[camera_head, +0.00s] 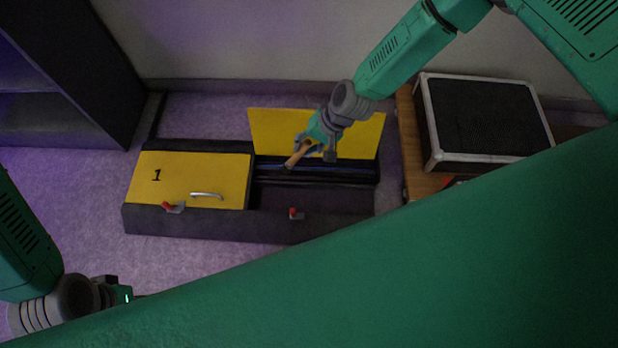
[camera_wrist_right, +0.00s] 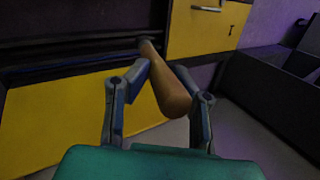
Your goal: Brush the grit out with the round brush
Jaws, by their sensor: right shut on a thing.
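My right gripper (camera_head: 313,150) is over the open channel and shut on the brush (camera_head: 297,157), whose wooden handle tilts down to the left. In the right wrist view the brown handle (camera_wrist_right: 168,92) sits between the fingers (camera_wrist_right: 163,72). The bristles cannot be made out. The dark channel (camera_head: 310,198) lies open below, its yellow lid (camera_head: 362,137) standing up at the back. I cannot make out any grit. I cannot tell whether the brush touches the channel. My left gripper (camera_head: 122,293) is at the lower left, mostly hidden by my own green arm.
A second yellow lid (camera_head: 185,172) marked 1, with a metal handle (camera_head: 207,195), lies shut on the left. Red latches (camera_head: 294,214) sit on the front edge. A black case (camera_head: 485,118) stands on a wooden surface at right. A dark shelf (camera_head: 65,80) stands at left.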

